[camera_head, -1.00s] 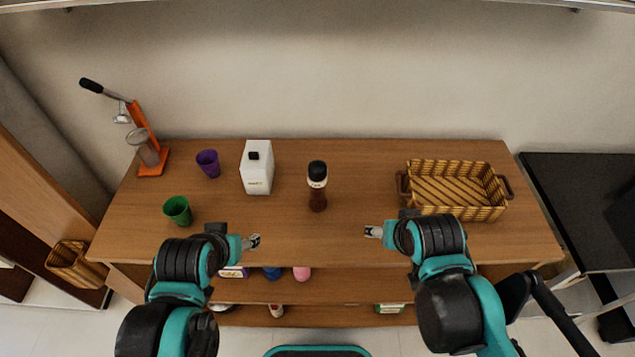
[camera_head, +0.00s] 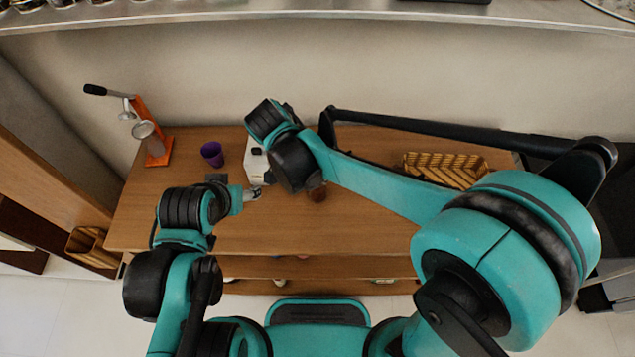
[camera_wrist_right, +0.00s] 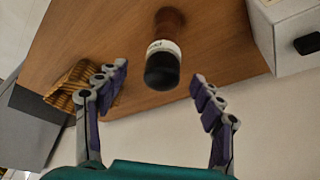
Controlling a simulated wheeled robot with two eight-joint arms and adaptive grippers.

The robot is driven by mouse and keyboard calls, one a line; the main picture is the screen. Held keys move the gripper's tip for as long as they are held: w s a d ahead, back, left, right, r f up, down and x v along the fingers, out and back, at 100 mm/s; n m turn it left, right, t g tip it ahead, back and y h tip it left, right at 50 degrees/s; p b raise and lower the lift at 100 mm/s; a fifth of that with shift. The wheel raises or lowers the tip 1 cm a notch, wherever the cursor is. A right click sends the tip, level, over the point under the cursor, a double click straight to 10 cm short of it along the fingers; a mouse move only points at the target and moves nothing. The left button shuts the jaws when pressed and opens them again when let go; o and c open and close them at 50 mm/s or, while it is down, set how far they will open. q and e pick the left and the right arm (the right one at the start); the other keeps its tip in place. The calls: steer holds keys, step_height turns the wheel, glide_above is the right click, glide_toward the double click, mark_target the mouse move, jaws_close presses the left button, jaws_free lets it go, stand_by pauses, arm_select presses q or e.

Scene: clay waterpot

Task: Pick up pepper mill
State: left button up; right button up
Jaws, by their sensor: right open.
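The pepper mill is brown with a white label and black cap. In the head view only its brown lower part (camera_head: 317,194) shows below my right arm. In the right wrist view the pepper mill (camera_wrist_right: 164,50) lies ahead, cap toward me, between the lines of the two fingers. My right gripper (camera_wrist_right: 158,76) is open and empty, its fingertips apart on either side of the cap; I see no contact. My right arm hides this gripper in the head view. My left gripper (camera_head: 254,194) hovers over the table's left front, its jaw opening too small to tell.
A white box (camera_head: 254,162) stands left of the mill; it also shows in the right wrist view (camera_wrist_right: 292,38). A purple cup (camera_head: 212,154) and an orange press (camera_head: 157,148) stand farther left. A wicker basket (camera_head: 440,168) is at right. The table's front middle (camera_head: 300,235) is clear.

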steer(key=shift+x, duration=0.9)
steer(key=b+x, duration=0.2)
steer(key=x, duration=0.2)
steer(key=shift+w+a+f, duration=0.1)
steer(key=shift+a+f, duration=0.05)
steer(key=shift+f, duration=0.1)
steer(key=shift+r, duration=0.1)
steer(key=c, duration=0.3)
jaws_close()
